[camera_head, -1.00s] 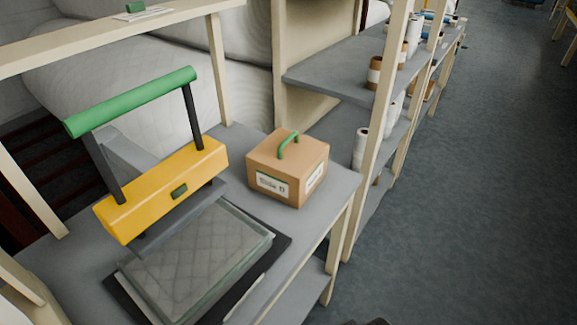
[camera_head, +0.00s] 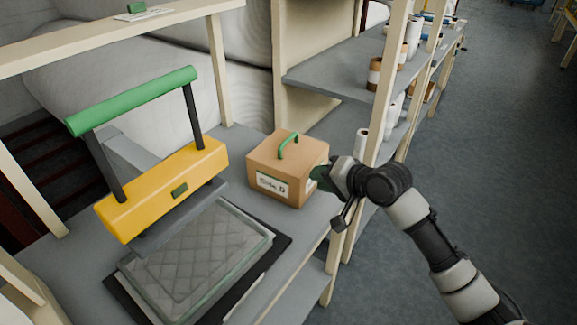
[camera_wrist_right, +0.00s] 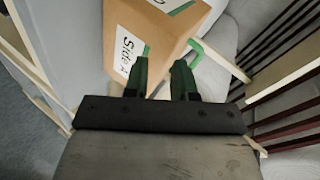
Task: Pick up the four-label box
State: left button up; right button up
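In the right wrist view the box (camera_wrist_right: 150,30) is just beyond the two green fingers (camera_wrist_right: 161,68). They are apart with nothing held between them; whether they touch the box I cannot tell. My left gripper is not in view.
A yellow press with a green bar (camera_head: 165,188) stands left of the box, behind a clear-sided tray with a quilted pad (camera_head: 200,260). A cream shelf post (camera_head: 384,85) rises close behind my right wrist. Shelves with rolls (camera_head: 375,72) stand farther back. Open floor lies right.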

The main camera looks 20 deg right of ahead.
aim_at(290, 140)
jog(key=w+d+r+m+t, duration=0.2)
jog(key=w+d+r+m, duration=0.15)
jog(key=r, duration=0.35)
jog(key=shift+n+y, duration=0.35)
jog(key=shift+y, duration=0.05)
jog(key=x, duration=0.6)
jog(key=shift+a+f, duration=0.1)
jog(key=shift+a, duration=0.05)
jog(key=x, duration=0.1)
jog(key=p+x, duration=0.1)
jog(key=x, duration=0.3)
jog(key=shift+s+a+f, duration=0.15)
jog(key=shift+a+f, duration=0.3)
jog(key=shift+a, duration=0.05)
grip_shut()
jog(key=shift+s, duration=0.1)
jog(key=shift+g, duration=0.3)
